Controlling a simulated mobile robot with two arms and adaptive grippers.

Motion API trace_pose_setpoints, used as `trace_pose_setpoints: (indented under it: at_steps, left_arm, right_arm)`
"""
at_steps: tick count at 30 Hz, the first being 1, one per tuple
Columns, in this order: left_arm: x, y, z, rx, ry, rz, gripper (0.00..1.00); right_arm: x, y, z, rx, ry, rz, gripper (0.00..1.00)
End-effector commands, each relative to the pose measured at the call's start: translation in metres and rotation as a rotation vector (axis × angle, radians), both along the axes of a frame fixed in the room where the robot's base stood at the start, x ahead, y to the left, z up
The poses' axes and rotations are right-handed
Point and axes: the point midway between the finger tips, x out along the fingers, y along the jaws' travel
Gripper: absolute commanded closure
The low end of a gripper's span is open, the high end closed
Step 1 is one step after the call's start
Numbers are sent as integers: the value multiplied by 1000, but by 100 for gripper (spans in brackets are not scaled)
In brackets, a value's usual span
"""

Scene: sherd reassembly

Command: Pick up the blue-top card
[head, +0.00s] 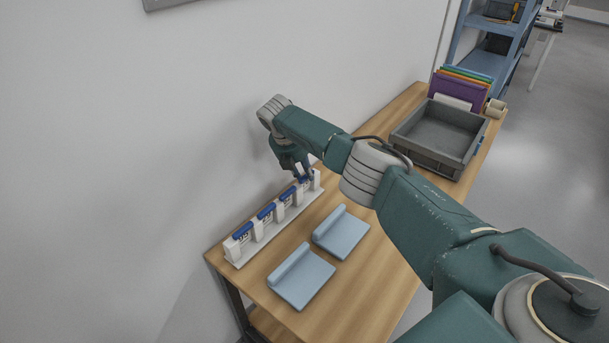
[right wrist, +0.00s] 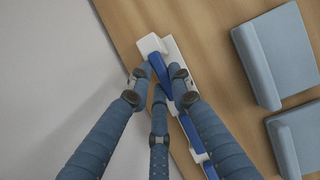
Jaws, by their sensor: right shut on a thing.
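A white rack (head: 257,243) stands along the wall side of the wooden table and holds several white cards with blue tops, such as the nearest one (head: 243,231). My right gripper (head: 302,175) is at the rack's far end, pointing down. It is shut on the farthest blue-top card (head: 305,181), whose blue top (right wrist: 157,66) shows between the fingers in the right wrist view. The card's lower part is hidden, and I cannot tell whether it is clear of the rack. My left gripper is not in view.
Two light-blue stands (head: 301,276) (head: 341,232) lie on the table (head: 356,299) beside the rack. A grey tray (head: 437,137) and coloured folders (head: 458,91) are at the far end. The wall is close behind the rack. The table's near end is clear.

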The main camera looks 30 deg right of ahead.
Motion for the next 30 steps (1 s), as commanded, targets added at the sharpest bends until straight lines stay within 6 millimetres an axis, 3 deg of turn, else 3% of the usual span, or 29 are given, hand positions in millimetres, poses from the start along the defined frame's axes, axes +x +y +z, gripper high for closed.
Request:
trace_pose_setpoints:
  at_steps: [8, 24, 30]
  left_arm:
    - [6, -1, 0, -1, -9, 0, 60]
    - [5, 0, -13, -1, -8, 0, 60]
    - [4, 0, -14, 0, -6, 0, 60]
  right_arm:
    - [1, -1, 38, 1, -5, 0, 98]
    - [1, 1, 167, 1, -5, 0, 98]
    - [1, 0, 191, 0, -3, -1, 98]
